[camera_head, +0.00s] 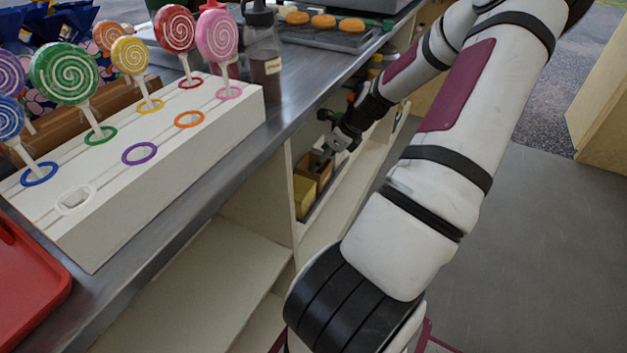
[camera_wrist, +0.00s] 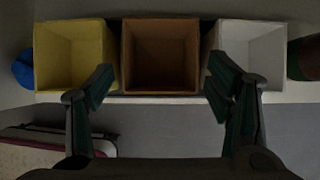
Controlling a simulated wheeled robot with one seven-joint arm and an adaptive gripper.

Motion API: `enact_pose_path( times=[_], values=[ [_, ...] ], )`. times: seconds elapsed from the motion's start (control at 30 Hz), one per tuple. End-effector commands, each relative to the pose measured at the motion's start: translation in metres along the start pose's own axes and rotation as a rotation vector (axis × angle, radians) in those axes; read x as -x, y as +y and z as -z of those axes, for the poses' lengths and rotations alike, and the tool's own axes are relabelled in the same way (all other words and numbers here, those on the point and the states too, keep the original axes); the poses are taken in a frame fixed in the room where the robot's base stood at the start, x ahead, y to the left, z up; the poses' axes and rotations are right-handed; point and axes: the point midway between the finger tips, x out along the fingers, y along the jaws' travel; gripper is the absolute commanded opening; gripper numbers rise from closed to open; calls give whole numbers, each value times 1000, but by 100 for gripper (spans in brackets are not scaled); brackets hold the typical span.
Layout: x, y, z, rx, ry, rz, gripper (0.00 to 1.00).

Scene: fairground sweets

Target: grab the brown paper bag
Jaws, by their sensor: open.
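The brown paper bag (camera_wrist: 160,84) is an open-topped, box-shaped bag in the middle of a row of three in the wrist view. Its opening faces the camera and it looks empty. My gripper (camera_wrist: 159,80) is open, with one dark finger on each side of the brown bag. The left finger overlaps the yellow bag's edge in the picture and the right finger overlaps the white bag's edge. I cannot tell whether they touch. In the head view, my gripper (camera_head: 328,148) reaches into a shelf under the counter, where the brown bag (camera_head: 313,166) is partly hidden.
A yellow bag (camera_wrist: 70,84) and a white bag (camera_wrist: 253,84) stand close on either side. A blue round thing (camera_wrist: 22,68) is at the far left. The counter (camera_head: 283,108) overhangs the shelf and carries a white lollipop stand (camera_head: 190,150).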

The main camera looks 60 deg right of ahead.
Motion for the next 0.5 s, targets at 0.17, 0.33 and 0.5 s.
enact_pose_path(
  times=[0.17, 0.33, 0.5],
  values=[
    [-23, 0, -3, 2, -1, -2, 73],
    [-42, 0, -5, 1, -1, -2, 73],
    [-49, 0, -6, 0, -1, -2, 73]
  ],
)
